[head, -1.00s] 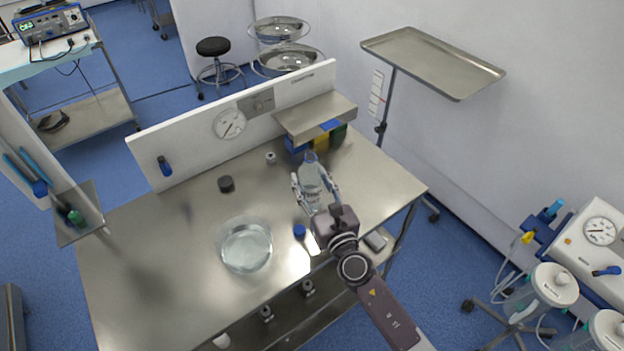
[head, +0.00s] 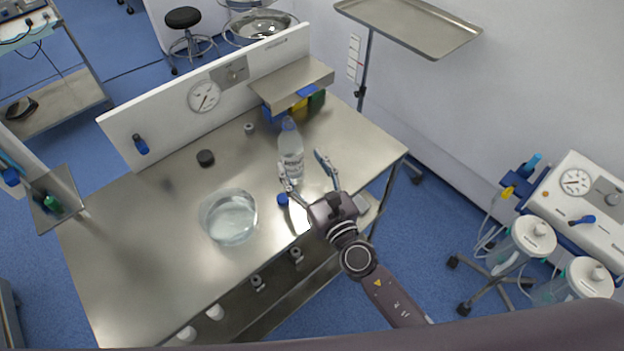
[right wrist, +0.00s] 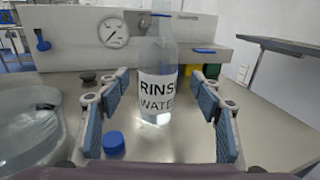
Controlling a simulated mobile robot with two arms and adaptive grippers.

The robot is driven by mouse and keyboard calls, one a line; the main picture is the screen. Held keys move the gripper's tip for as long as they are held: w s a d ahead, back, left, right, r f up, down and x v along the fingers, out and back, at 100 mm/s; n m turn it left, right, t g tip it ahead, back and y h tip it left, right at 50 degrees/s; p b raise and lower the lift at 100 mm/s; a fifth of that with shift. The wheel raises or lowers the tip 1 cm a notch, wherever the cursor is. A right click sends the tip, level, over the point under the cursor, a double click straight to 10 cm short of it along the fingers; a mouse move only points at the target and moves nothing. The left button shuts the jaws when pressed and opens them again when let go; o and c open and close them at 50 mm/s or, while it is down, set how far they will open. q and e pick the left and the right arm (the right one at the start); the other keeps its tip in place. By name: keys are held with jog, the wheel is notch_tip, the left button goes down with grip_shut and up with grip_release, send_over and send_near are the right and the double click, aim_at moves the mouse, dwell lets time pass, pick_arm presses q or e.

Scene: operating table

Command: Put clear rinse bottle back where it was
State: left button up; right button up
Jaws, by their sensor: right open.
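The clear rinse bottle (head: 290,152) stands upright on the metal table (head: 130,262), in front of the small raised shelf. In the right wrist view its label reads "RINSE WATER" on the bottle (right wrist: 158,80). My right gripper (head: 304,168) is open, with its fingers apart and pointing toward the bottle. In the right wrist view the open fingers (right wrist: 160,112) frame the bottle from in front, with a gap on both sides. My left gripper is not in view.
A glass bowl of water (head: 228,216) stands left of the bottle. A blue cap (head: 282,199) lies near the table's front edge. A dark round knob (head: 205,158) sits farther back. The raised metal shelf (head: 291,82) covers coloured boxes (head: 300,104). The table's left part is clear.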

jog(key=b+v, duration=0.1)
jog(key=v, duration=0.4)
jog(key=shift+s+d, duration=0.15)
jog(key=shift+s, duration=0.15)
